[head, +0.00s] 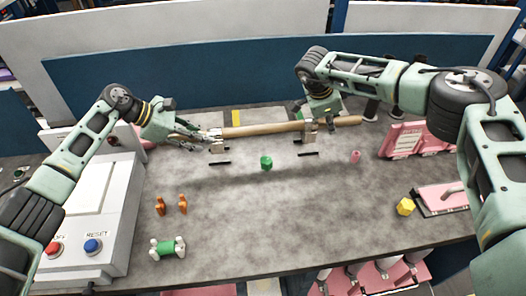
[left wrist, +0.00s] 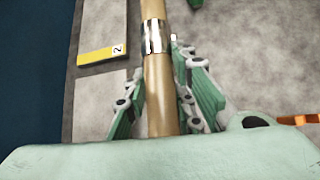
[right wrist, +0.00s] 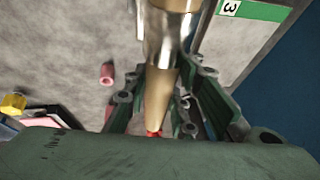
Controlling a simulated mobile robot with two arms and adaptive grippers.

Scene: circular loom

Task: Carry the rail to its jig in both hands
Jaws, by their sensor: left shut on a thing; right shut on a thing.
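The rail (head: 262,129), a long wooden rod with a metal band near each end, is held roughly level above the table. My left gripper (head: 203,136) is shut on its left end; in the left wrist view the fingers flank the rod (left wrist: 158,95) behind a metal band (left wrist: 153,37). My right gripper (head: 318,122) is shut on it near the right end; the right wrist view shows the rod (right wrist: 160,90), a metal band and a red tip. Small bracket-like pieces (head: 310,138) and dark bars (head: 308,154) show below the rail; which of them form the jig is unclear.
A green block (head: 266,162), a pink cylinder (head: 355,156), orange pegs (head: 182,204), a green-and-white spool (head: 170,248) and a yellow block (head: 405,206) stand on the table. A button box (head: 92,225) is at left, pink panels (head: 418,140) at right. The middle front is clear.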

